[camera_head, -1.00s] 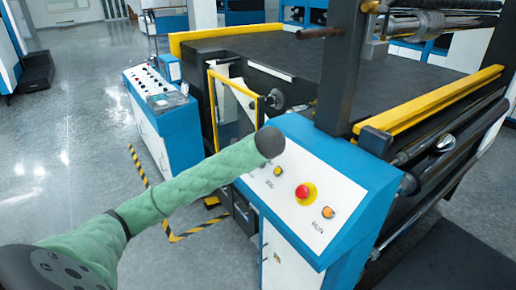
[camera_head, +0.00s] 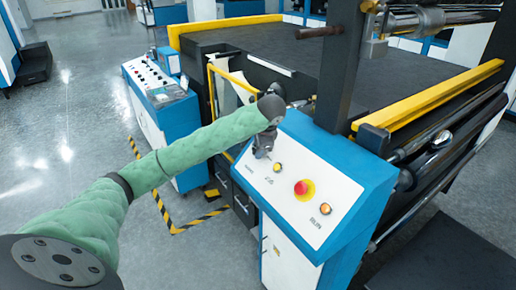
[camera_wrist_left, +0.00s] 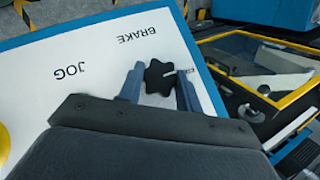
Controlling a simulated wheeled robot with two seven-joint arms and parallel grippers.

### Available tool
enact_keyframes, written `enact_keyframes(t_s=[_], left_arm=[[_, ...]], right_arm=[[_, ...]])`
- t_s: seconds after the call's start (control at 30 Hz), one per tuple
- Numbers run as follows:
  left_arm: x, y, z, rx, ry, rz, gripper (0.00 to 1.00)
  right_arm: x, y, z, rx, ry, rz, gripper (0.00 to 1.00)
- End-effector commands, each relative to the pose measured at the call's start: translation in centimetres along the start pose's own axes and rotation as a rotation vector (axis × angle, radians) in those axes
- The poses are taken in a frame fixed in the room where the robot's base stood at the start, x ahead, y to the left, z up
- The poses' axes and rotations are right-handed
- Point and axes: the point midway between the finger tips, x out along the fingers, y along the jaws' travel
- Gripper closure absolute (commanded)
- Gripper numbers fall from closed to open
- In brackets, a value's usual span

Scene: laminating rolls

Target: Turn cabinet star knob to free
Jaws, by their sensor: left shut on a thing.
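The black star knob (camera_wrist_left: 158,77) sits on the white panel of the blue cabinet (camera_head: 345,160), beside the printed word BRAKE. In the left wrist view it lies between the two grey fingers of my left gripper (camera_wrist_left: 161,88), which is shut on it. A small pale mark shows at the knob's right side, partly behind a finger. In the head view my left gripper (camera_head: 262,153) reaches down to the panel's upper left corner; the knob cannot be made out there. My right gripper is not in view.
A yellow-framed guard (camera_head: 212,97) stands just behind the gripper. A second control console (camera_head: 160,95) stands to the left.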

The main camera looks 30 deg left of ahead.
Motion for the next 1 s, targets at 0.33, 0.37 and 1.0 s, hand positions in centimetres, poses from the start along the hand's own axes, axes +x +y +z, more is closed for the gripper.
enact_keyframes(t_s=[0.33, 0.37, 1.0], left_arm=[[0.07, -0.03, -0.02, -0.031, 0.0, 0.035, 0.88], [0.07, -0.03, -0.02, -0.031, 0.0, 0.035, 0.88], [0.02, -0.03, -0.02, -0.03, 0.001, 0.034, 0.43]], right_arm=[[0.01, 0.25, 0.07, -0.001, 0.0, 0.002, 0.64], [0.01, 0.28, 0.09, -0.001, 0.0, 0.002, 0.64], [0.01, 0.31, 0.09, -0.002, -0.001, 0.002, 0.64]])
